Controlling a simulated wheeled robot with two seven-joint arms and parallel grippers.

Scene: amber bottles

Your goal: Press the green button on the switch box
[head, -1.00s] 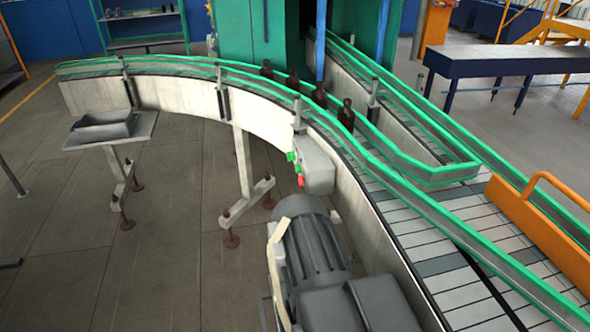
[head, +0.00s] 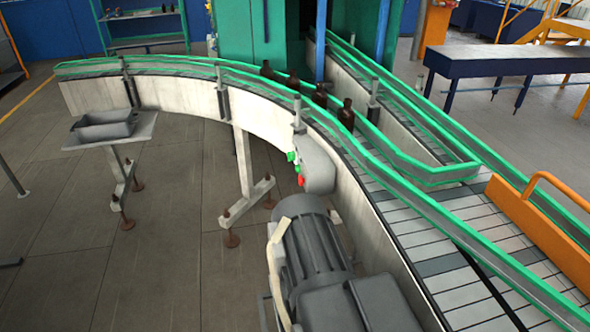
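The grey switch box (head: 317,164) is fixed to the outer side of the conveyor, just above the motor. The green button (head: 292,156) is on its left-facing side, and a red button (head: 300,180) sits below it. The button face is seen at a steep angle and is small. Neither of my grippers shows in the head view, so I cannot see whether they are open or shut.
A large grey motor (head: 312,250) stands below the box. The conveyor (head: 410,225) with green rails curves behind it, carrying several amber bottles (head: 346,115). A small stand with a grey tray (head: 104,126) is at left. The floor (head: 160,220) between is clear.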

